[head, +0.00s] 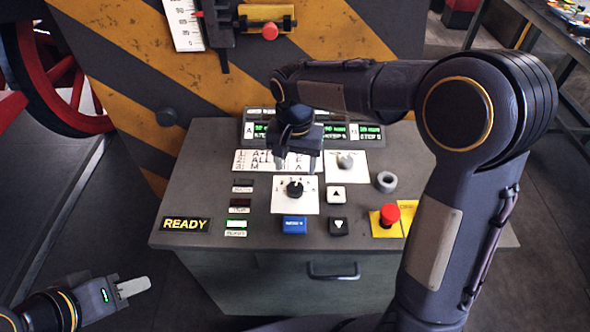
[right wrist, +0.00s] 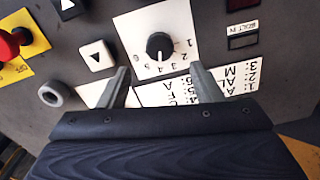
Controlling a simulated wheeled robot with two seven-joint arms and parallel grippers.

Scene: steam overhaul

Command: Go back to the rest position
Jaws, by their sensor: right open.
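My right gripper (head: 297,166) hangs over the grey console (head: 200,180), just behind the black rotary knob (head: 295,188) on its white numbered plate. In the right wrist view, the right gripper's (right wrist: 160,80) two fingers are spread apart with nothing between them, and the knob (right wrist: 160,45) stands clear beyond their tips. My left gripper (head: 132,288) is low at the left, off the console's front left corner. Its fingers are seen side-on, so I cannot tell if they are apart; no object shows at its tips.
The console carries a blue button (head: 294,225), arrow buttons (head: 336,193), a red emergency stop (head: 389,214), a grey ring (head: 386,181) and a lit READY sign (head: 186,224). A striped panel (head: 120,60) stands behind. Open floor (head: 550,240) lies right.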

